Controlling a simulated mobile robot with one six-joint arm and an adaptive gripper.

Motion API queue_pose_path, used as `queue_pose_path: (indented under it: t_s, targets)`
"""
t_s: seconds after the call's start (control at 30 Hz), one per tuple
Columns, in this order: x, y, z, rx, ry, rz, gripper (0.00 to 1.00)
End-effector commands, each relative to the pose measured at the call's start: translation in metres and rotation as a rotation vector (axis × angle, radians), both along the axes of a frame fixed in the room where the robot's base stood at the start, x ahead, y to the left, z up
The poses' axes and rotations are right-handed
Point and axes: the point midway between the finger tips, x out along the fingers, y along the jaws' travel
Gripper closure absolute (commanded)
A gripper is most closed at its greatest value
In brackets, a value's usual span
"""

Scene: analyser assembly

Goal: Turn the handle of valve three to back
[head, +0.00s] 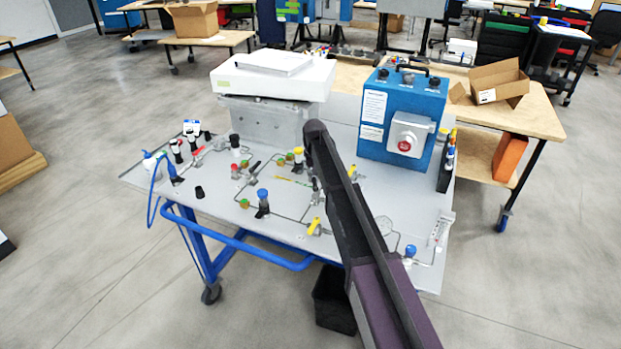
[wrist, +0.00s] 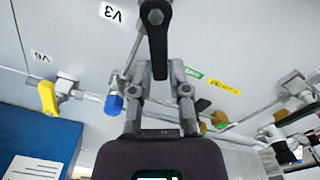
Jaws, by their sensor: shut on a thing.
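The black lever handle of valve three (wrist: 157,45) shows in the wrist view at the top middle, next to a V3 label (wrist: 112,14) on the panel. Its round pivot end is at the top of the picture and its lever points down toward my gripper. My gripper (wrist: 159,72) has one finger on each side of the lever's free end and is shut on it. In the head view my arm comes in from the lower right over the grey panel table (head: 215,205) and hides most of the gripper and the valve.
In the wrist view a yellow handle (wrist: 48,97) sits by a V6 label, with a blue cap (wrist: 114,104) nearer my gripper. In the head view a blue box with a red knob (head: 403,115) and a white instrument (head: 272,80) stand at the panel's back.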

Motion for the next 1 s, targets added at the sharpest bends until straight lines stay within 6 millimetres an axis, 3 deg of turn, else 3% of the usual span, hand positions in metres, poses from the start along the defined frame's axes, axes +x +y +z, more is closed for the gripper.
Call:
queue_pose_path:
  t_s: [0.5, 1.0]
  targets:
    - [-0.002, -0.021, 0.000, -0.001, 0.002, -0.430, 1.00]
    - [-0.004, -0.026, 0.000, -0.001, 0.003, -0.542, 1.00]
